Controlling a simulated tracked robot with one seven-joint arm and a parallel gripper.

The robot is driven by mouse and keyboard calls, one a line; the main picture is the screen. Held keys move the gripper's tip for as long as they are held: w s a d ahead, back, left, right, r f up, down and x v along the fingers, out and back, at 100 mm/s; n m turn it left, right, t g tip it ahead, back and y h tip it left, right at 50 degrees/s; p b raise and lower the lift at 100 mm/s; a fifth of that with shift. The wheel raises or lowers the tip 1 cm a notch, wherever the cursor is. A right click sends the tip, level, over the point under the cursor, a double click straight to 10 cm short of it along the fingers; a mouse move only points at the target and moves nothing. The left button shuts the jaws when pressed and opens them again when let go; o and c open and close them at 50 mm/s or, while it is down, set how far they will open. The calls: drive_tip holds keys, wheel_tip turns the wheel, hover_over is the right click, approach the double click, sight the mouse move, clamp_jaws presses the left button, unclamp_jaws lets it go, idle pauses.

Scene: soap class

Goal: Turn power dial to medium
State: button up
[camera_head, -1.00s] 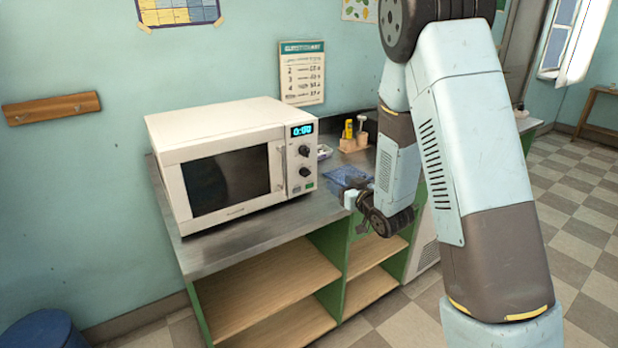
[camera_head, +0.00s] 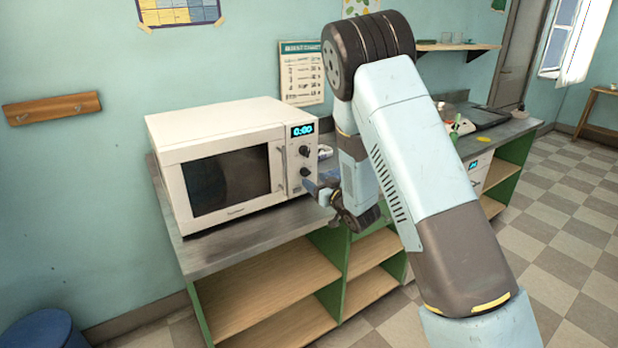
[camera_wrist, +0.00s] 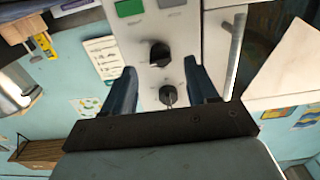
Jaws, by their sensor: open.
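The white microwave (camera_head: 225,121) stands on the counter, its control panel at its right end. The panel has an upper dark dial (camera_head: 304,151) and a lower dark dial (camera_head: 304,172). I cannot read which is the power dial. My gripper (camera_head: 312,185) is close in front of the panel, near the lower dial. In the wrist view the panel looks upside down. My open gripper (camera_wrist: 160,66) has its blue fingers on either side of the dials, with the lower dial (camera_wrist: 160,54) near the tips and the upper dial (camera_wrist: 168,95) between the fingers. Contact cannot be told.
The metal counter (camera_head: 235,247) has open shelves below. The microwave's door handle (camera_wrist: 233,55) is beside the right finger in the wrist view. Panel buttons (camera_wrist: 129,8) lie beyond the lower dial.

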sight(308, 175)
drive_tip(key=shift+x, duration=2.25)
drive_tip(key=shift+c, duration=0.4)
drive_tip(key=c, duration=1)
drive_tip(key=shift+o, duration=0.2)
drive_tip(key=shift+n, duration=1.4)
drive_tip(key=o, duration=1)
drive_tip(key=shift+o, duration=0.2)
drive_tip(key=shift+d, duration=0.1)
